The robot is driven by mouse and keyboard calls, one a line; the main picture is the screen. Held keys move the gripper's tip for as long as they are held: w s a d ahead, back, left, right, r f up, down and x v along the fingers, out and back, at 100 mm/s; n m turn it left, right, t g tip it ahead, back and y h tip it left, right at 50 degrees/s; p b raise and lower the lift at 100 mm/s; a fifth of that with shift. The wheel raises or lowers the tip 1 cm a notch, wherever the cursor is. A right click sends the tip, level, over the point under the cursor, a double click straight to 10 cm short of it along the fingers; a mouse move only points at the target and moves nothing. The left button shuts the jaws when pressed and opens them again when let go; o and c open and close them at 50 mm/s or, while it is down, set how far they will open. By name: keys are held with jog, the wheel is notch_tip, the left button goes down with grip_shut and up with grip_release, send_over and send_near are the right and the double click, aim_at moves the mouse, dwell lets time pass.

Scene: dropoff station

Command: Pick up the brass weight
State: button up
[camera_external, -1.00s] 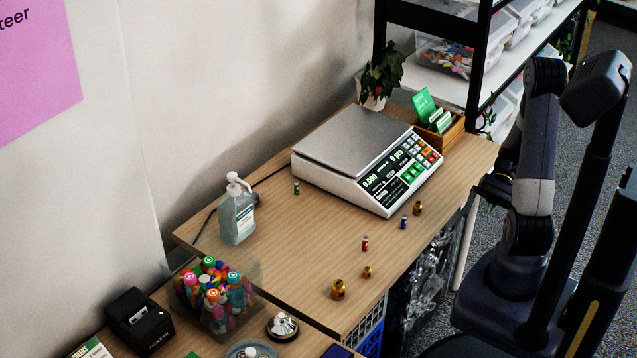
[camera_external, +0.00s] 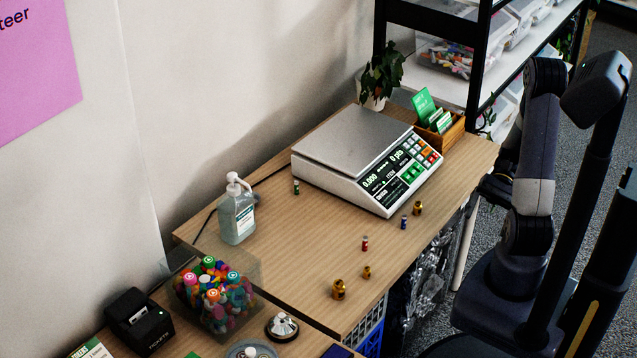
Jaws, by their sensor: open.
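Three brass weights stand on the wooden table: a large one (camera_external: 339,289) near the front edge, a smaller one (camera_external: 367,272) just right of it, and a medium one (camera_external: 418,208) by the front right corner of the scale. Which one the task means cannot be told. My gripper (camera_external: 490,188) shows as a dark shape at the table's right edge, partly hidden behind my arm. It is apart from all three weights, and its fingers are hard to make out. Nothing shows in it.
A counting scale (camera_external: 355,145) fills the table's back. Small red (camera_external: 365,243), blue (camera_external: 404,222) and green (camera_external: 296,187) cylinders stand nearby. A sanitizer bottle (camera_external: 238,212) stands left, a card box (camera_external: 440,130) and plant (camera_external: 382,75) behind. The table's middle (camera_external: 310,235) is clear.

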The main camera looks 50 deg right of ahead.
jog(key=c, duration=1)
jog(key=shift+o, duration=0.2)
jog(key=m+t+h+b, duration=0.1)
jog(key=m+t+b, duration=0.9)
jog(key=b, duration=0.4)
send_near(364, 270)
jog(key=shift+w+d+r+m+g, duration=0.25)
jog(key=shift+d+r+m+g, duration=0.05)
jog(key=shift+d+m+g, duration=0.35)
jog(key=shift+w+a+f+m, duration=0.1)
jog(key=shift+w+a+m, duration=0.25)
jog(key=shift+a+m, duration=0.15)
jog(key=b+x, duration=0.1)
jog(key=x, duration=0.4)
jog(key=shift+w, duration=0.1)
jog(key=shift+h, duration=0.3)
jog(key=shift+s+a+b+x, duration=0.1)
jog(key=shift+b+x, duration=0.2)
jog(key=shift+x, duration=0.85)
jog(key=shift+s+a+b+x, duration=0.15)
jog(key=shift+b+x, duration=0.15)
jog(key=shift+x, duration=0.9)
jog(key=shift+w+a, duration=0.25)
